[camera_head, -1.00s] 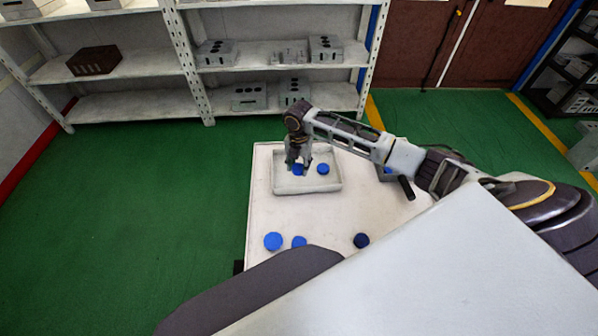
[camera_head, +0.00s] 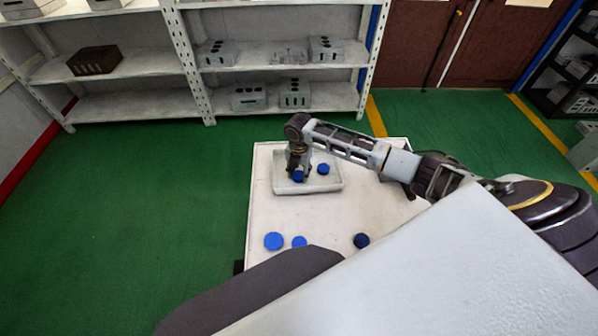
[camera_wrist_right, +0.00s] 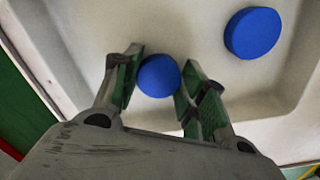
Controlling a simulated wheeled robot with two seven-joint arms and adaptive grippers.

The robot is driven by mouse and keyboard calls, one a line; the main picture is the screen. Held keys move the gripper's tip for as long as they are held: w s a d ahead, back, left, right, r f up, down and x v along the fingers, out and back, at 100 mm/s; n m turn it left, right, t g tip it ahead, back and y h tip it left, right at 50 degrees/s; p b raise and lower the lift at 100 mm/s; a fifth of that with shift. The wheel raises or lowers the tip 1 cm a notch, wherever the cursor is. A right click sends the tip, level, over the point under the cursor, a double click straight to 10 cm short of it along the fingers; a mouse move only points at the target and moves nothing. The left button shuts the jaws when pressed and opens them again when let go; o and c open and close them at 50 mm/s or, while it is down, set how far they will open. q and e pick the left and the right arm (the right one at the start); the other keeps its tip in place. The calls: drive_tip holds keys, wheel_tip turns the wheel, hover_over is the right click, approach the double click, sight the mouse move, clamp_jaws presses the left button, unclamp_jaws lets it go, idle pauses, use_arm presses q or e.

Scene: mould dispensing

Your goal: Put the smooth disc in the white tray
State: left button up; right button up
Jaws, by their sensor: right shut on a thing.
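My right gripper (camera_head: 298,173) is over the left part of the white tray (camera_head: 325,186). It is shut on a blue disc (camera_wrist_right: 158,75), which sits between its two fingers inside the tray outline; I cannot tell whether it touches the tray floor. It also shows in the head view (camera_head: 298,176). A second blue disc (camera_wrist_right: 252,33) lies in the tray to the right, apart from the gripper; it also shows in the head view (camera_head: 323,169). Surface texture is too small to tell on either disc. My left gripper is not in view.
Near the table's (camera_head: 330,215) front lie a larger blue disc (camera_head: 273,241), a smaller blue disc (camera_head: 299,242) partly hidden by a dark surface, and a dark blue disc (camera_head: 361,241). Shelves (camera_head: 250,100) stand behind. The table between tray and front discs is clear.

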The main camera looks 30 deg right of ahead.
sight(299, 174)
drive_tip(key=shift+f, duration=0.2)
drive_tip(key=o, duration=1)
drive_tip(key=shift+r, duration=0.1)
drive_tip(key=shift+r, duration=6.15)
